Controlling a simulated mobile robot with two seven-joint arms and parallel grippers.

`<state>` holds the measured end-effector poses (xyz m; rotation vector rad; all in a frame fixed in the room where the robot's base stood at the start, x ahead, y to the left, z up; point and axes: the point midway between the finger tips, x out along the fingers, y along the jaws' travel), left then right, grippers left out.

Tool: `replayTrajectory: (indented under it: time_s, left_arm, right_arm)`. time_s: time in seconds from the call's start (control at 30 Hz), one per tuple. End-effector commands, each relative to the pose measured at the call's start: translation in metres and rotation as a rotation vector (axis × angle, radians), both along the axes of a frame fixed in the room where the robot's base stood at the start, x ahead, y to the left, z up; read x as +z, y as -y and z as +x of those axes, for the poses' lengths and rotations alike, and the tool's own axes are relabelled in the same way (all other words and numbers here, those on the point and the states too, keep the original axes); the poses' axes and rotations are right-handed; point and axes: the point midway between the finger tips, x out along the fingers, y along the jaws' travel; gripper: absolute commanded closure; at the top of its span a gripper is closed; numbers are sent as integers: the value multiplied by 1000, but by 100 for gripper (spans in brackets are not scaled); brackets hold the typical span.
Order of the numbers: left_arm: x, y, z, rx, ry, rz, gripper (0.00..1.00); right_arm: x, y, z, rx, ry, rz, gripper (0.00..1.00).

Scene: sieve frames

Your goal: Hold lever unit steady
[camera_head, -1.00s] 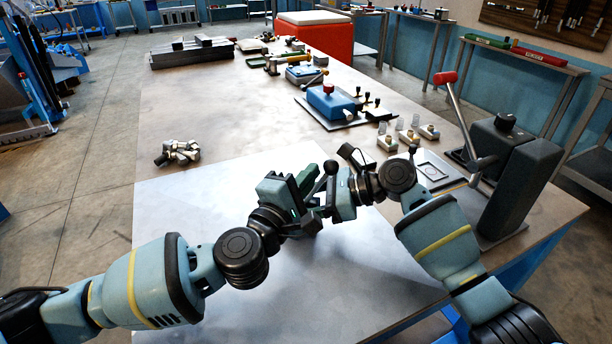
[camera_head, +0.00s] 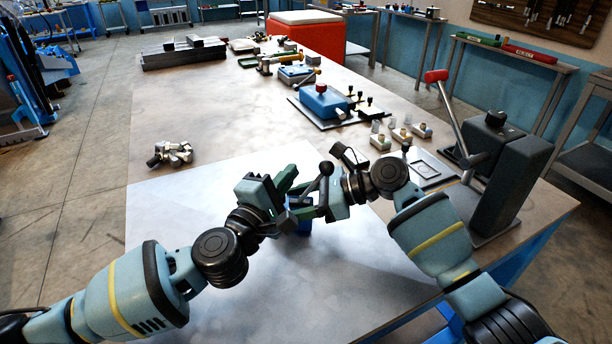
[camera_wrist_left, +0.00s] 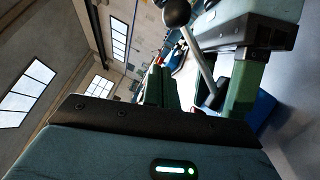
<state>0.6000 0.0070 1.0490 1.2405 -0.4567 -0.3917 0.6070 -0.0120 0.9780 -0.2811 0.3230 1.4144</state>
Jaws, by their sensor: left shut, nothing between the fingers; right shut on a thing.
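The lever unit shows as a grey lever with a black ball knob (camera_head: 327,168) and a blue base (camera_head: 304,228), mostly hidden behind my grippers. In the left wrist view the lever (camera_wrist_left: 203,65) slants down from its knob, and the blue base (camera_wrist_left: 263,112) shows at the right. My right gripper (camera_head: 308,212) is shut on the lever unit; its exact grip is partly hidden. My left gripper (camera_head: 291,177) is shut and empty, just left of the lever. Its green fingers (camera_wrist_left: 160,86) show beside the lever, and I cannot tell whether they touch it.
A pale sheet (camera_head: 190,270) covers the near tabletop, mostly bare. A metal part (camera_head: 170,154) lies at the left. A blue box on a plate (camera_head: 325,102) and several small fittings (camera_head: 401,136) stand farther back. A dark press with a red-handled lever (camera_head: 512,175) stands at the right.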

Motion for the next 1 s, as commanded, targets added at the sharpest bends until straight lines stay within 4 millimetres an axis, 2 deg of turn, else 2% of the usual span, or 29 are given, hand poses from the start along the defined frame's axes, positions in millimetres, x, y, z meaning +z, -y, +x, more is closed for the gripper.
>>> replayTrajectory:
  time_s: [0.03, 0.4, 0.6, 0.87, 0.9, 1.0]
  left_arm:
    - [-2, -4, -11, -6, -3, -1, 100]
    - [-7, -39, -65, -1, -1, 1, 100]
    - [-8, -49, -80, -1, -2, 1, 100]
    - [-8, -50, -83, 0, -1, 1, 100]
    - [-8, -50, -83, 0, -1, 1, 100]
    - [-8, -50, -83, 0, -1, 1, 100]
  right_arm:
    - [0, 0, 0, -1, -1, 0, 97]
    - [0, 1, 0, -2, 0, 0, 97]
    - [0, 1, 1, -2, 0, 0, 97]
    - [0, 1, 1, -3, 0, 0, 97]
    - [0, 1, 1, -3, 0, 0, 40]
    - [0, 1, 1, -3, 0, 0, 26]
